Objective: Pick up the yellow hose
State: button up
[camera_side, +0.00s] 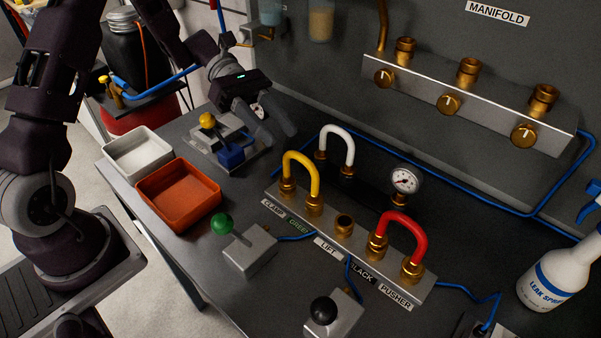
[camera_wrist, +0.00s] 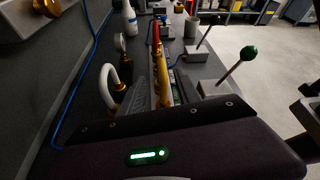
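The yellow hose (camera_side: 301,161) is an upright arch with brass ends, seated on the left part of the metal fitting block (camera_side: 335,236). My gripper (camera_side: 278,137) is behind and to the left of it, apart from it, with two grey fingers spread and nothing seen between them. In the wrist view the yellow hose (camera_wrist: 165,76) appears edge-on ahead of the gripper, near the middle. A white hose (camera_side: 338,132) stands just behind it, and also shows left of the fingers in the wrist view (camera_wrist: 102,82).
A red hose (camera_side: 406,229) arches on the block's right part, and a pressure gauge (camera_side: 405,180) stands behind. Green (camera_side: 222,224) and black (camera_side: 323,310) knobbed levers are in front. An orange tray (camera_side: 178,194) and a white tray (camera_side: 137,154) lie left. A spray bottle (camera_side: 555,278) stands right.

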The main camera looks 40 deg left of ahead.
aim_at(297, 152)
jog(key=x, duration=0.7)
jog(key=shift+s+a, duration=0.1)
jog(key=shift+s, duration=0.1)
grip_shut()
